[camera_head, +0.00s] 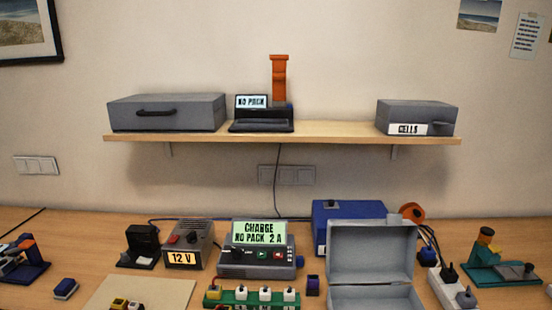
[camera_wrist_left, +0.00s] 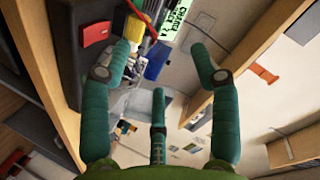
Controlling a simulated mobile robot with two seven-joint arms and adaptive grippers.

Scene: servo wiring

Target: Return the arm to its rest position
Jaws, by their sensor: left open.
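My left gripper (camera_wrist_left: 160,62) shows in the left wrist view. Its teal fingers are spread apart with nothing between them. Beyond the fingers, a lit green display reading CHARGE (camera_wrist_left: 180,15) shows at the top, with a blue part (camera_wrist_left: 156,60) below it. Neither arm shows in the head view, so the arm's full pose cannot be told. My right gripper is in neither view.
A wooden shelf (camera_head: 330,131) carries grey boxes and a small NO PACK device (camera_head: 262,114). On the table stand a charger (camera_head: 258,260), a 12 V supply (camera_head: 187,245), an open grey case (camera_head: 372,258) and a green strip (camera_head: 253,299). A beige mat (camera_head: 150,288) lies front left.

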